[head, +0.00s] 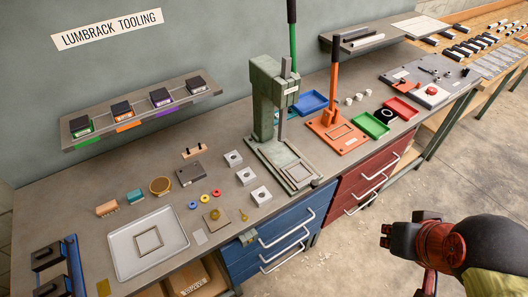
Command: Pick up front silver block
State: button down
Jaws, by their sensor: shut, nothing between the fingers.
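Three silver blocks, each with a dark hole in its top, stand in a slanting row on the grey workbench, left of the green press (270,120). The front silver block (261,195) is the nearest, beside the press's base plate and close to the bench's front edge. The middle silver block (246,176) and the back silver block (233,158) stand behind it, apart from each other. My gripper (388,236) is at the lower right, over the floor in front of the red drawers, well away from the blocks. It is shut and empty.
A white tray (122,256) holding a square frame lies at the left. Coloured rings (205,201) and a square plate (215,216) lie left of the front block. An orange press (338,125) and blue, green and red trays stand farther right. Open floor lies around my arm.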

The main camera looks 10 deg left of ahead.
aim_at(260, 202)
jog(key=k+u, duration=0.15)
jog(key=u, duration=0.85)
